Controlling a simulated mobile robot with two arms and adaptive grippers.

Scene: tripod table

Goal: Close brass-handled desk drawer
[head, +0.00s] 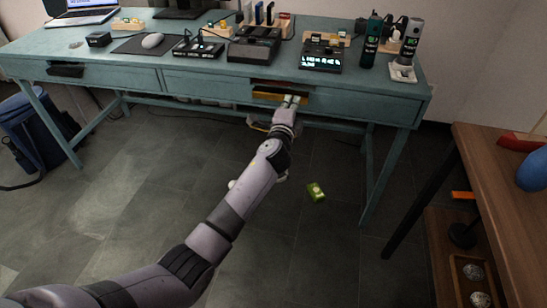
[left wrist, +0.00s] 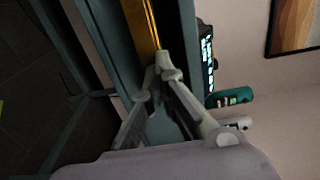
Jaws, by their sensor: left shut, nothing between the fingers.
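The teal desk (head: 215,88) stands across the top of the head view. How far this drawer stands out is hard to tell. My left gripper (head: 291,101) is at the right part of the brass handle, its fingers shut and empty. In the left wrist view the fingertips (left wrist: 165,66) come together at the near end of the brass strip (left wrist: 149,22); whether they touch it is unclear. My right gripper is out of view.
A black pull (head: 65,70) marks the left drawer. Dark devices, a teal bottle (head: 371,42) and a grey bottle (head: 409,42) stand on the desktop. A wooden table (head: 500,180) is at right.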

